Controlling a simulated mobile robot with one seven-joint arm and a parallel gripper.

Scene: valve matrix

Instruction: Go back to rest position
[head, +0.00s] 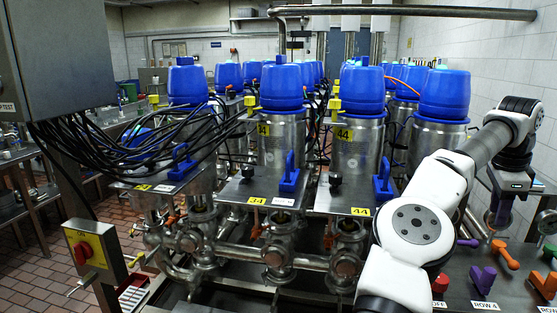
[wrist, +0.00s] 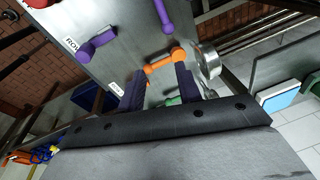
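My white and black arm (head: 420,225) reaches up and to the right in the head view, and its wrist (head: 513,178) hangs down above the right end of the grey handle panel. My gripper (wrist: 161,70) shows in the wrist view with its two dark fingers apart and nothing held between them. An orange handle (wrist: 165,61) lies just beyond the fingertips; whether they touch it I cannot tell.
The panel carries purple handles (head: 483,279), orange handles (head: 504,254) and a red knob (head: 440,283). Steel valves with blue caps (head: 282,87) fill the middle. A grey cabinet (head: 60,55) and a red switch on a yellow box (head: 85,252) stand at left. A round metal part (wrist: 208,60) is close to my fingers.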

